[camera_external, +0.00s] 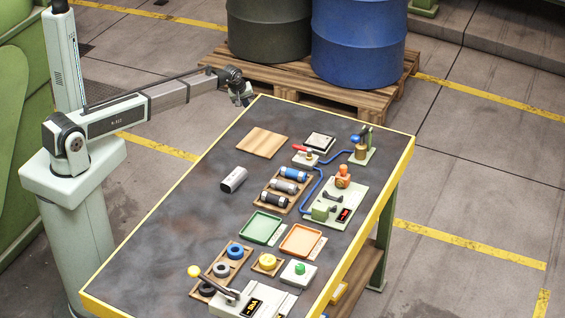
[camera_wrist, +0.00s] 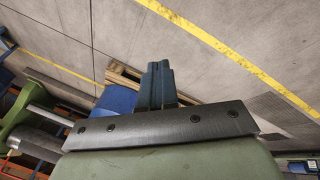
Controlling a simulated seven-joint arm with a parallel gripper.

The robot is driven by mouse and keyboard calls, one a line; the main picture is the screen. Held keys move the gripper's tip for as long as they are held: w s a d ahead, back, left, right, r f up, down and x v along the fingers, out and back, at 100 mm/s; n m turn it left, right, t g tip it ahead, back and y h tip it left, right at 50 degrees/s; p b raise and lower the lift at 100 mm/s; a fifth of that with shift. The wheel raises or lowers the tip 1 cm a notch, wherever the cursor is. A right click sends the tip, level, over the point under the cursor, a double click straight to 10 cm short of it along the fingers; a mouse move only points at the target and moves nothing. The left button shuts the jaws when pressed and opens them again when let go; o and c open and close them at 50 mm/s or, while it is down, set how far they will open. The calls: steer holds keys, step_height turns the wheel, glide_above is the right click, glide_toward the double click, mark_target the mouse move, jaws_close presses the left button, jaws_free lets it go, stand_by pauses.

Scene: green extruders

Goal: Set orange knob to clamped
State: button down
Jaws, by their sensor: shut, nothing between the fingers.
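The orange knob (camera_external: 343,171) stands upright on a pale green plate (camera_external: 357,199) at the right side of the table. A small green block (camera_external: 321,211) and a dark display with red digits (camera_external: 344,215) are on the same plate. The knob's setting is too small to read. My gripper (camera_external: 243,99) is high beyond the table's far left corner, well away from the knob. In the wrist view its two blue-grey fingers (camera_wrist: 158,84) are together, with nothing between them. The knob does not show in the wrist view.
A blue hose (camera_external: 316,190) runs left of the plate. A red-handled part (camera_external: 304,149) and a brass-coloured fixture (camera_external: 361,150) stand behind it. Battery-like cylinders (camera_external: 284,187), green (camera_external: 261,229) and orange (camera_external: 300,241) trays lie nearer. The table's left side is mostly clear.

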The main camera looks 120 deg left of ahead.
steer(key=w+a+r+m+t, duration=0.35)
steer(key=w+r, duration=0.55)
steer(key=r, duration=0.5)
steer(key=w+d+r+m+h, duration=0.1)
steer(key=w+d+r+m, duration=0.1)
steer(key=w+d, duration=0.3)
steer(key=w+d+r+m+t+h, duration=0.1)
steer(key=w+d+m, duration=0.3)
steer(key=w, duration=0.8)
steer(key=w+d+r+m+h, duration=0.2)
steer(key=w+d+r+m, duration=0.2)
steer(key=w, duration=0.5)
steer(key=shift+d+t, duration=0.25)
steer(key=shift+d, duration=0.95)
steer(key=w+d+r+m+h, duration=0.2)
steer(key=w+d+m, duration=0.3)
steer(key=w+d, duration=0.4)
steer(key=w+d+r+m+h, duration=0.2)
steer(key=w+d+r+m, duration=0.3)
steer(key=d, duration=0.8)
steer(key=w, duration=0.3)
steer(key=shift+w+d+r+h, duration=0.15)
steer(key=shift+w+r+h, duration=0.15)
steer(key=shift+w+h, duration=0.1)
steer(key=shift+f, duration=0.1)
